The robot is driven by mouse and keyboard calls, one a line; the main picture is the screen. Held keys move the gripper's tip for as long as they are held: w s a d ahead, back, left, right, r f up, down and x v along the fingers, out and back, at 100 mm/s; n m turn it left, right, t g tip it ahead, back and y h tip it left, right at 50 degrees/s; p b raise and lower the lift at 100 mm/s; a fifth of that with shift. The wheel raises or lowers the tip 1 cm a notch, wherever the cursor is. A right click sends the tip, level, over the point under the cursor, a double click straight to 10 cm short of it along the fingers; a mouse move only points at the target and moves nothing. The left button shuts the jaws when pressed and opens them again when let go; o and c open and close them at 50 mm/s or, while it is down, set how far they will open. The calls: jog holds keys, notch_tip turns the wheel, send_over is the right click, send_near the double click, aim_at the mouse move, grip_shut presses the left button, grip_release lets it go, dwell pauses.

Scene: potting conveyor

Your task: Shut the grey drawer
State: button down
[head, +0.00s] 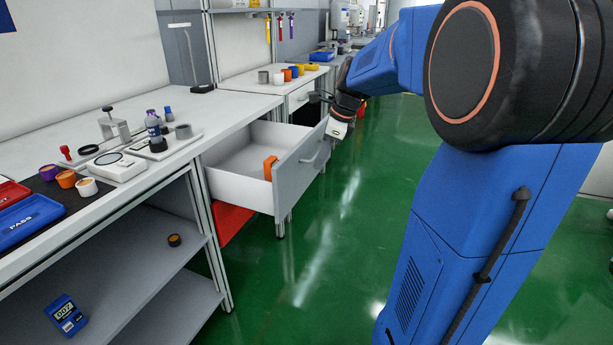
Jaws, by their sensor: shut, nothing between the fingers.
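The grey drawer (290,178) is pulled out from under the bench, over the green floor. Its grey front carries a bar handle (316,157), and its white inside shows. An orange block (270,168) is in the drawer, close to the front panel. My gripper (338,133) is shut and empty, near the upper far corner of the drawer front. I cannot tell whether it touches the front.
The bench top (237,107) bears a white scale, small cups and a bottle (153,124). A blue tray (27,219) lies at the left. A red bin (232,221) is below the drawer. The green floor (325,260) is clear in front.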

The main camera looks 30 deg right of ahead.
aim_at(302, 175)
jog(key=shift+w+a+f+m, duration=0.2)
jog(key=shift+w+f+m, duration=0.25)
jog(key=shift+w+f, duration=1.05)
jog(key=shift+w+a+f+m, duration=0.2)
jog(key=shift+w+f+m, duration=0.2)
jog(key=shift+w+f, duration=1.15)
jog(key=shift+w+a+f+m, duration=0.2)
jog(key=shift+w+f+m, duration=0.25)
jog(key=shift+w+f, duration=1.05)
jog(key=shift+s+a+f, duration=0.1)
jog(key=shift+s+f, duration=0.15)
jog(key=shift+f, duration=0.05)
jog(key=w+a, duration=1.6)
jog(key=w, duration=0.5)
jog(key=shift+a, duration=0.15)
jog(key=shift+w+r, duration=0.1)
jog(key=shift+r, duration=0.1)
